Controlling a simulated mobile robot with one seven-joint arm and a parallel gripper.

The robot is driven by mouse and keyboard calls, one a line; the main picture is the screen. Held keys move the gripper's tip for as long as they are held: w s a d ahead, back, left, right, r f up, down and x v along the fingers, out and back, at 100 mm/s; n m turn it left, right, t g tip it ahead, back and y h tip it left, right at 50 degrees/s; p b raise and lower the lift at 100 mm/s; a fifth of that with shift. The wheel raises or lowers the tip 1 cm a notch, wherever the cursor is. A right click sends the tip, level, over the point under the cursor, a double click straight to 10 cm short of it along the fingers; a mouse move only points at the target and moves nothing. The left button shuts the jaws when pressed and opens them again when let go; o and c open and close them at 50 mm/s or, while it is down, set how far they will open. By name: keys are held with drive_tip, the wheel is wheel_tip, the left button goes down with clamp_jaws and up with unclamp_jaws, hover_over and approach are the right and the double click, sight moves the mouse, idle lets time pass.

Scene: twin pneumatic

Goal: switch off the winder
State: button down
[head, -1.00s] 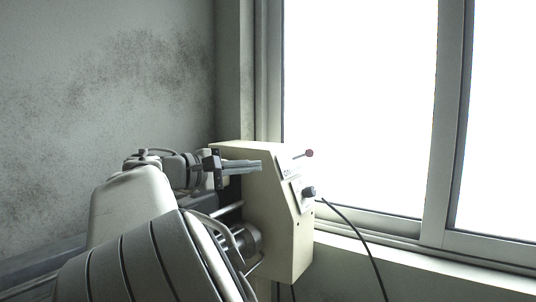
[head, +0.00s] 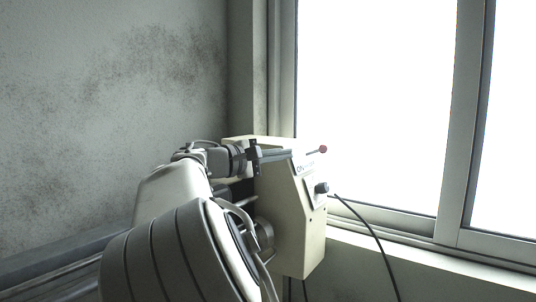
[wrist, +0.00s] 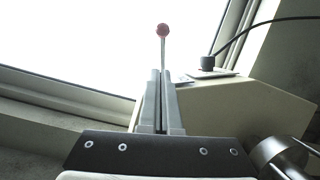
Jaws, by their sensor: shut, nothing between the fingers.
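The winder (head: 286,215) is a cream box with a slanted front panel, standing by the window in the head view. A thin lever with a red ball (head: 323,149) sticks out at its upper right. A black knob (head: 321,188) sits lower on the panel. My gripper (head: 290,154) is shut and empty, at the top of the winder, pointing toward the lever. In the wrist view, the fingertips (wrist: 161,74) line up with the lever, whose red ball (wrist: 163,30) shows just past them. I cannot tell whether they touch the lever. The black knob (wrist: 208,63) is right of the fingers.
A black cable (head: 370,232) runs from near the knob down to the right. The window (head: 375,100) and its sill (head: 430,260) are behind and right of the winder. A stained grey wall (head: 110,110) is at the left.

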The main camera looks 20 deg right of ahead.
sight(322, 146)
drive_tip(key=shift+s+d+r, duration=0.1)
drive_tip(key=shift+d, duration=0.9)
drive_tip(key=shift+s+d+r, duration=0.1)
drive_tip(key=shift+s+d, duration=0.05)
drive_tip(key=shift+d, duration=0.8)
drive_tip(key=shift+s+d+r, duration=0.1)
drive_tip(key=shift+d, duration=0.9)
drive_tip(key=shift+s+d+r+n+t+y, duration=0.1)
drive_tip(key=shift+d+n+t+y, duration=0.25)
drive_tip(key=shift+n+t+y, duration=0.25)
drive_tip(key=d+n+t+y, duration=0.1)
drive_tip(key=y, duration=0.1)
drive_tip(key=d+r+n+t+y, duration=0.1)
drive_tip(key=d+n+t+y, duration=0.1)
drive_tip(key=shift+s+d+r+t, duration=0.1)
drive_tip(key=shift+s+r+t, duration=0.05)
drive_tip(key=shift+t, duration=0.15)
drive_tip(key=shift+w+d+n+t+y+p, duration=0.3)
drive_tip(key=shift+d+n+y+p, duration=0.15)
drive_tip(key=shift+d+y+p, duration=0.15)
drive_tip(key=shift+w+d+n+t+y+p, duration=0.15)
drive_tip(key=shift+w+d+n+y+p, duration=0.2)
drive_tip(key=shift+d+n+y+p, duration=0.2)
drive_tip(key=shift+w+d+n+t+y+p, duration=0.3)
drive_tip(key=shift+d+n+y+p, duration=0.1)
drive_tip(key=shift+d+y+p, duration=0.2)
